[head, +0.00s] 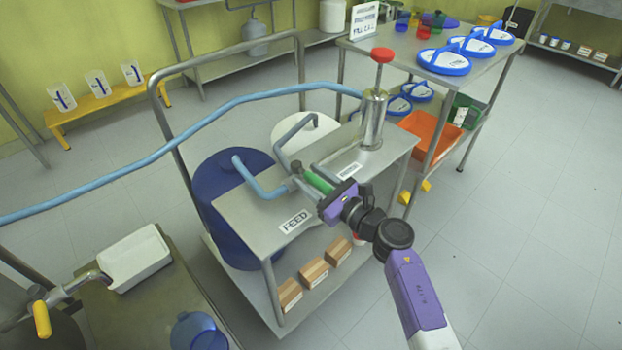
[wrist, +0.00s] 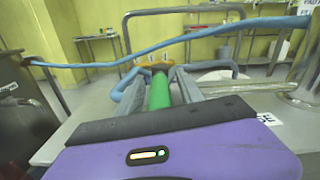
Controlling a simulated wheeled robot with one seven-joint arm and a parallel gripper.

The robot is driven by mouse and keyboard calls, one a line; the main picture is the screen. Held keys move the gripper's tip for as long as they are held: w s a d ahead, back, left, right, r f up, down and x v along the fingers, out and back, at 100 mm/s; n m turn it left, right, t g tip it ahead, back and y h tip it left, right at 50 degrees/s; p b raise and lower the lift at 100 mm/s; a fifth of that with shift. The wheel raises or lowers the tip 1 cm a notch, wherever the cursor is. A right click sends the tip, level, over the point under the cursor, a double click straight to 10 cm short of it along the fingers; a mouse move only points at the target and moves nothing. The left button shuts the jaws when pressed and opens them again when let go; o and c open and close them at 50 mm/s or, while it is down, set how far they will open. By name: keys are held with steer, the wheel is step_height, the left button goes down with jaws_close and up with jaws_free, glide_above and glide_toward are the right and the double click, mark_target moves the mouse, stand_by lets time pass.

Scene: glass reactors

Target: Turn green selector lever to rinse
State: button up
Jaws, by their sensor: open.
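The green selector lever (head: 319,183) sticks out from the valve on top of the steel cart, between a FEED label (head: 295,221) and a second label (head: 349,170) too small to read. My gripper (head: 316,184) is at the lever from the near right side. In the wrist view, the green lever (wrist: 158,93) lies between the two grey fingers of my gripper (wrist: 158,88), which stand apart with a gap on each side. The lever points toward the wrist camera. The lever's near end is hidden behind the gripper's dark front edge.
Blue pipes (head: 262,178) and a grey pipe (head: 283,139) join the valve. A steel pump with a red knob (head: 382,55) stands at the cart's back right. A blue hose (head: 230,104) crosses above the cart. A blue drum (head: 232,200) stands at the cart's left.

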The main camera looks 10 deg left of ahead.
jaws_close()
stand_by(1.4)
